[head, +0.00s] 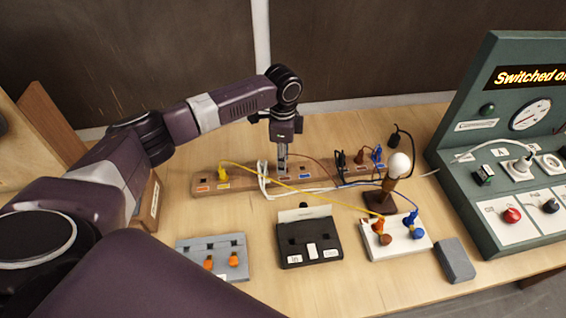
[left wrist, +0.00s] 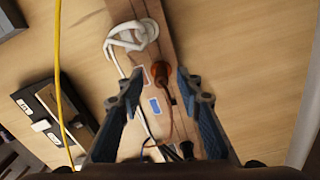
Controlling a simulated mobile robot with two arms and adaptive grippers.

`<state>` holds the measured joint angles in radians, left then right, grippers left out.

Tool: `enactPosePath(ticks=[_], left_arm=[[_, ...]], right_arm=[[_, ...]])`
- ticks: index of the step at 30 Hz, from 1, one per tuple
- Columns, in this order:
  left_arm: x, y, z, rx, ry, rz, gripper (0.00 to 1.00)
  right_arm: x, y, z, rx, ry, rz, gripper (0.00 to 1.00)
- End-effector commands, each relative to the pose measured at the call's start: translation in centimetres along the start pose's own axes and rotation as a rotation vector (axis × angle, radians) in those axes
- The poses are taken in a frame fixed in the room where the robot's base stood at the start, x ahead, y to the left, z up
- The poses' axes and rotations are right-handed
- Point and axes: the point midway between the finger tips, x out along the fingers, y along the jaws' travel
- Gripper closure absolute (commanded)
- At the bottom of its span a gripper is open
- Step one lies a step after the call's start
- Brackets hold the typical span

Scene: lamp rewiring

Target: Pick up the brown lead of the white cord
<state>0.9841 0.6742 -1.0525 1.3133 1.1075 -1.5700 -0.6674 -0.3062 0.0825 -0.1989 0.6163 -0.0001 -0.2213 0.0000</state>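My left gripper (head: 282,163) points down over the long wooden terminal strip (head: 240,180), and its fingers hide part of the strip in the head view. In the left wrist view the gripper (left wrist: 158,85) is open. The brown lead's plug (left wrist: 161,72) shows between its fingertips, apart from both, and its brown wire runs down the picture. The white cord (left wrist: 132,36) lies looped on the strip just beyond the plug. The white cord (head: 264,180) also shows left of the gripper in the head view. My right gripper is out of view.
A yellow lead (head: 300,188) crosses to a white block (head: 398,240) with a bulb stand (head: 380,197) behind it. A grey box (head: 212,244) and black box (head: 309,228) stand in front. A green panel (head: 480,120) stands at right.

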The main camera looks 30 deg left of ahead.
Motion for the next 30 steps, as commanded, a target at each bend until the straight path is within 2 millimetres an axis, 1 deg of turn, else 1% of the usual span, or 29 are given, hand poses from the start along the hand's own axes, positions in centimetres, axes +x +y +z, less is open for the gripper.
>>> enactPosePath(ticks=[1,5,12,14,21,30], left_arm=[[0.5,0.1,0.0,-0.001,-0.001,0.002,0.67],[1.8,0.1,0.0,-0.001,-0.001,0.001,0.67],[2.1,0.0,0.0,0.0,0.0,-0.001,0.67],[2.0,0.0,0.0,0.0,0.0,-0.001,0.73],[2.0,0.0,0.0,0.0,0.0,-0.001,0.99],[1.9,0.0,0.0,0.0,0.0,-0.001,1.0]], right_arm=[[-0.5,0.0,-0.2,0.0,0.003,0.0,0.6],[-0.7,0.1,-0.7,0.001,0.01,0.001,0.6],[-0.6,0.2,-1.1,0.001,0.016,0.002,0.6],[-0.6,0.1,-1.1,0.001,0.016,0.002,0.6],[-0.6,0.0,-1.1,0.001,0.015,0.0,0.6],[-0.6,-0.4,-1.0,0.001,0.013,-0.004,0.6]])
